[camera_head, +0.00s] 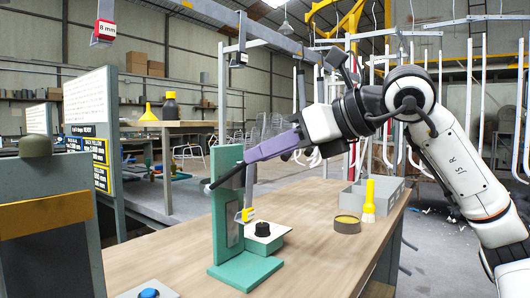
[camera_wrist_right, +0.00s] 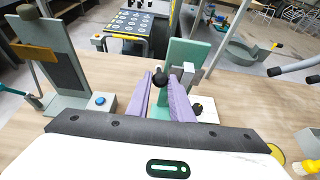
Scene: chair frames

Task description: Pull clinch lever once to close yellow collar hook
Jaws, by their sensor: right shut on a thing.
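The green clinch stand (camera_head: 228,200) stands upright on the wooden table. A black clinch lever (camera_head: 222,178) sticks out at its upper part, and its dark knob shows in the right wrist view (camera_wrist_right: 161,79). My right gripper (camera_head: 246,160) has purple fingers and is shut on the lever, coming in from the right. In the right wrist view the fingers (camera_wrist_right: 165,97) lie on either side of the lever. A small yellow collar hook (camera_head: 247,214) sits low at the stand's front. I cannot tell whether it is open or closed. My left gripper is not in view.
A white plate with a black knob (camera_head: 262,229) sits beside the stand. A round tin (camera_head: 347,224), a yellow brush (camera_head: 369,198) and a grey bin (camera_head: 391,192) stand to the right. A blue button box (camera_head: 148,293) is at the front left. The table's front middle is clear.

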